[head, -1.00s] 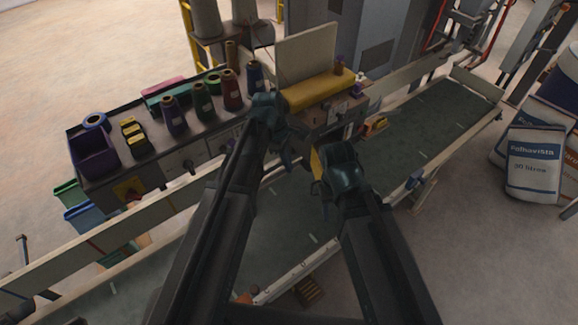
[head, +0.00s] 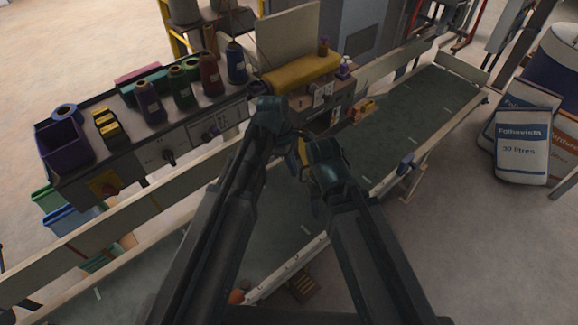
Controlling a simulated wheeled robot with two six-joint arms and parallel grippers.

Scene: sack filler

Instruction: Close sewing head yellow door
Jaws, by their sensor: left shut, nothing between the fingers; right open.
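The sewing head (head: 320,97) stands at the back of the conveyor, topped by a long yellow cover (head: 302,73) with an upright pale panel behind it. A small yellow piece (head: 303,151) shows between my two grippers. I cannot tell whether it is the door's edge. My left gripper (head: 284,150) is shut and empty, in front of the sewing head's left end, and hides part of it. My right gripper (head: 315,188) is open, lower and to the right, over the belt. Its fingertips are mostly hidden by its own wrist, and I see no clear contact with the yellow piece.
A bench (head: 150,145) with several thread cones and a purple bin (head: 65,148) runs left of the sewing head. The green conveyor belt (head: 420,115) has raised rails. Filled sacks (head: 522,148) stand on the floor at the right.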

